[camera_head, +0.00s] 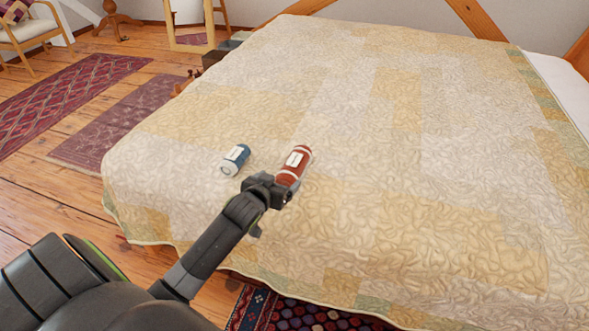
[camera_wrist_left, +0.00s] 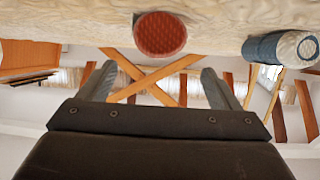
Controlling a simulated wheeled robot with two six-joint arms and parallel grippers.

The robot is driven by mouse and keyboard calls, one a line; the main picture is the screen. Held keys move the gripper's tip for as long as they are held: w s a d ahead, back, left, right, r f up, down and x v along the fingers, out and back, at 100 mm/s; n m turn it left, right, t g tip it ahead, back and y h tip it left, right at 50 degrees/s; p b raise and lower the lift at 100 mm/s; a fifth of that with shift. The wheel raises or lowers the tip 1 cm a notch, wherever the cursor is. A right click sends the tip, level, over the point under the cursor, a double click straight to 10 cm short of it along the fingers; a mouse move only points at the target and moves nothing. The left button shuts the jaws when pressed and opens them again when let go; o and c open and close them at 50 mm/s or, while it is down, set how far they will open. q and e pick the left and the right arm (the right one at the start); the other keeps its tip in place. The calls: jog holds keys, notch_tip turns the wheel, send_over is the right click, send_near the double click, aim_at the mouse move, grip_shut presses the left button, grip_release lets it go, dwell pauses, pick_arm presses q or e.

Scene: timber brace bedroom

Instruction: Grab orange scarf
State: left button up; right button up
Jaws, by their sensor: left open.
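The scarf appears to be the rolled red-orange bundle (camera_head: 295,167) with a white label and pale bands, lying on the bed (camera_head: 400,200) near its front-left part. My left gripper (camera_head: 273,190) is at the near end of this roll, with its jaws open. In the left wrist view, which looks upside down, the round end of the red-orange roll (camera_wrist_left: 160,35) shows beyond and between the two spread fingers (camera_wrist_left: 157,75). Nothing shows between the fingers. The gripper hides part of the roll's near end in the head view. My right gripper is not in view.
A blue roll (camera_head: 235,159) with a white label lies just left of the red-orange one; it also shows in the left wrist view (camera_wrist_left: 283,47). The rest of the quilt is clear. Rugs (camera_head: 60,100) lie on the wooden floor at left, with a chair (camera_head: 30,30) behind.

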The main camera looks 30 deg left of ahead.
aim_at(285, 175)
pick_arm(q)
jog(key=b+x, duration=0.1)
jog(key=x, duration=0.4)
jog(key=shift+w+f, duration=0.1)
jog(key=shift+f, duration=0.05)
jog(key=x, duration=0.3)
jog(key=shift+w+d+f+b, duration=0.1)
jog(key=shift+f+b, duration=0.1)
jog(key=shift+b, duration=0.2)
jog(key=shift+w+f, duration=0.15)
jog(key=shift+w, duration=0.4)
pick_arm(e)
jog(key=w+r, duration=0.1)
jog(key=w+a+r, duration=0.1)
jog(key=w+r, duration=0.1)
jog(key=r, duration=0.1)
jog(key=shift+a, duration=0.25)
pick_arm(q)
jog(key=c, duration=1.1)
